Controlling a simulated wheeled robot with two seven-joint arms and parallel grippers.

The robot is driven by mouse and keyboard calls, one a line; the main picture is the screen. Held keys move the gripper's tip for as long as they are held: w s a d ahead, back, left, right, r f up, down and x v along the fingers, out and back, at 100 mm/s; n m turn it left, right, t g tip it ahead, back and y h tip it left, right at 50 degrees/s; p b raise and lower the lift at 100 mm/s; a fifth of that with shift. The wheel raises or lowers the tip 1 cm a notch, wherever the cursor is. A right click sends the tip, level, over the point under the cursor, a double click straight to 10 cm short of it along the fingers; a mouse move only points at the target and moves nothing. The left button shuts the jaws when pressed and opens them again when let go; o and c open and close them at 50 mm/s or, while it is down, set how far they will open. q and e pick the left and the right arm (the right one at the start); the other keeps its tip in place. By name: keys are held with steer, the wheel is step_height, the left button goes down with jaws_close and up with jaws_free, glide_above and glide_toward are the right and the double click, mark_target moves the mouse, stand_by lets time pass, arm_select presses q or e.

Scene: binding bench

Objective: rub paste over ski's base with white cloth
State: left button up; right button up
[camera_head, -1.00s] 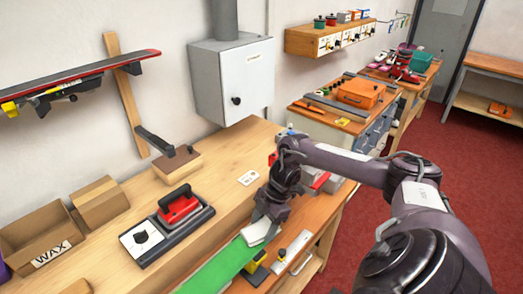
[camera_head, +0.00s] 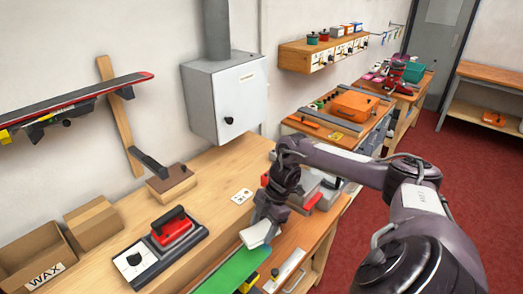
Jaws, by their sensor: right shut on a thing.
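The green ski (camera_head: 232,272) lies along the front of the bench, its near part running out of the bottom of the picture. My right gripper (camera_head: 262,224) is over the far end of the ski, shut on the white cloth (camera_head: 256,235). The cloth is at the ski's end; I cannot tell if it presses on the base. No paste can be made out on the green surface. My left gripper is not in view.
A red iron (camera_head: 171,229) on its dark stand and an open WAX box (camera_head: 33,258) stand left of the ski. A wooden block (camera_head: 171,184) and a white card (camera_head: 242,196) lie behind. Grey and red items (camera_head: 318,187) sit beyond my right gripper.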

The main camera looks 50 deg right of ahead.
steer(key=shift+d+r, duration=0.15)
steer(key=shift+r, duration=0.45)
steer(key=shift+s+a+r, duration=0.1)
steer(key=shift+a+r, duration=0.15)
steer(key=shift+r, duration=0.1)
steer(key=shift+d+f, duration=0.1)
steer(key=shift+d, duration=0.05)
stand_by(0.3)
